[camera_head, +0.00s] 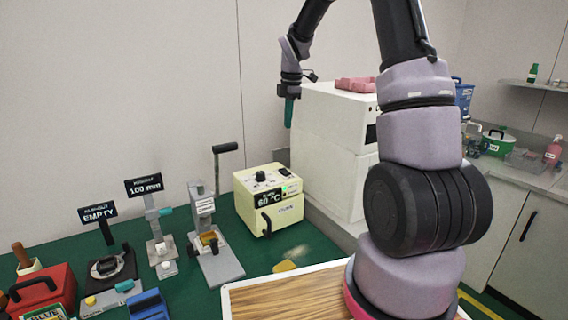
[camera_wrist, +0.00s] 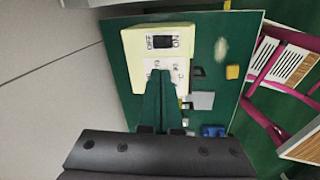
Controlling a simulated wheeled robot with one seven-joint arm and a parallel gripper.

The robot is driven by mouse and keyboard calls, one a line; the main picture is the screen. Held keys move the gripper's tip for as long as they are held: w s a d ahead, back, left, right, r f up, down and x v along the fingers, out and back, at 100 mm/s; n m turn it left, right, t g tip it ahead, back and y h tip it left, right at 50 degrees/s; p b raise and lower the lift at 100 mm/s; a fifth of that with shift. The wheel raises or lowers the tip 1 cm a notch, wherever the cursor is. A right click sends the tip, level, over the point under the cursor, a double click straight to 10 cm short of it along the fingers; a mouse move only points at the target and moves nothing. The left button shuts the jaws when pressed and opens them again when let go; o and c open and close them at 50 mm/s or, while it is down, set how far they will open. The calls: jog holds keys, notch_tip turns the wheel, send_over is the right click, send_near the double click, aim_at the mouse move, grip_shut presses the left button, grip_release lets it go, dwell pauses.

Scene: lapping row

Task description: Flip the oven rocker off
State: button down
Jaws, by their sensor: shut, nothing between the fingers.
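The oven (camera_head: 268,205) is a cream box with a black handle, a dial, a display reading 60 °C and a green light. It stands on the green bench. In the wrist view the oven (camera_wrist: 133,48) shows a black rocker (camera_wrist: 162,42) between the labels OFF, on the left, and ON, on the right. Which end of the rocker is pressed is too small to tell. My gripper (camera_head: 289,112) has green fingers, shut and empty, raised above and right of the oven in the head view. In the wrist view my fingertips (camera_wrist: 160,74) point towards the rocker, apart from it.
A tall white cabinet (camera_head: 318,140) stands right of the oven with a pink item on top. A lever press (camera_head: 212,235) stands left of it. Further left are gauge stands and a red box (camera_head: 45,290). A wooden board (camera_head: 285,297) lies in front.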

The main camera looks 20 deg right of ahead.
aim_at(284, 169)
jog(key=w+f+n, duration=0.1)
jog(key=w+f, duration=0.1)
jog(key=f, duration=0.1)
jog(key=shift+n, duration=0.4)
jog(key=shift+s, duration=0.1)
jog(key=f, duration=0.4)
jog(key=w+f, duration=0.1)
jog(key=f, duration=0.9)
jog(key=shift+w+a, duration=0.2)
jog(key=shift+w, duration=0.15)
